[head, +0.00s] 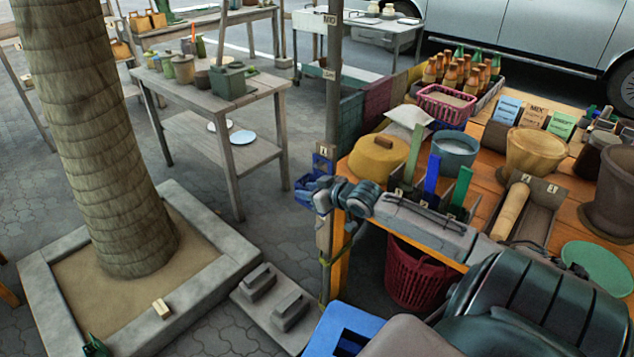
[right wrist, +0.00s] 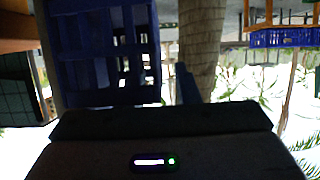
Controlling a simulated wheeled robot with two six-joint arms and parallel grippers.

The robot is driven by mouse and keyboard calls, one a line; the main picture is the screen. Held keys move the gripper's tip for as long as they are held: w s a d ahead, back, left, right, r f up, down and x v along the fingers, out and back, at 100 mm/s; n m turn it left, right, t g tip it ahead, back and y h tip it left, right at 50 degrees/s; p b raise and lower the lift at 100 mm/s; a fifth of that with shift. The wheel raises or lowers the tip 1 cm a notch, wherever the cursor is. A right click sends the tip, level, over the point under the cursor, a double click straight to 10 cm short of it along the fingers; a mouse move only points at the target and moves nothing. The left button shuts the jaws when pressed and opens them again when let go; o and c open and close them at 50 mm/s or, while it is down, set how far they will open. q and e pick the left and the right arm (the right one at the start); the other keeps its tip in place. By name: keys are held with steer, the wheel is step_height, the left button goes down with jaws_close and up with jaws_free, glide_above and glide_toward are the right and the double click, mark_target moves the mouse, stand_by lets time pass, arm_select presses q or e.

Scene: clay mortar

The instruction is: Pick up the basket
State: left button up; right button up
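My right arm reaches across to the wooden post at the table's left corner. Its gripper (head: 328,195) is beside a small blue basket (head: 304,191), partly hidden by the gripper and post. In the right wrist view a blue slatted basket wall (right wrist: 105,50) fills the upper left, close to the gripper; whether the fingers touch or grip it is too dark to tell. A pink basket (head: 446,106) stands on the table among other goods. A dark red basket (head: 420,275) is under the table's front edge. My left gripper is not in view.
A tree trunk (head: 95,130) stands in a stone planter at left.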

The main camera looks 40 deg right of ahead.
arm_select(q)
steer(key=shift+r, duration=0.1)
arm_select(e)
steer(key=shift+w, duration=0.1)
jaws_close()
steer(key=shift+a, duration=0.1)
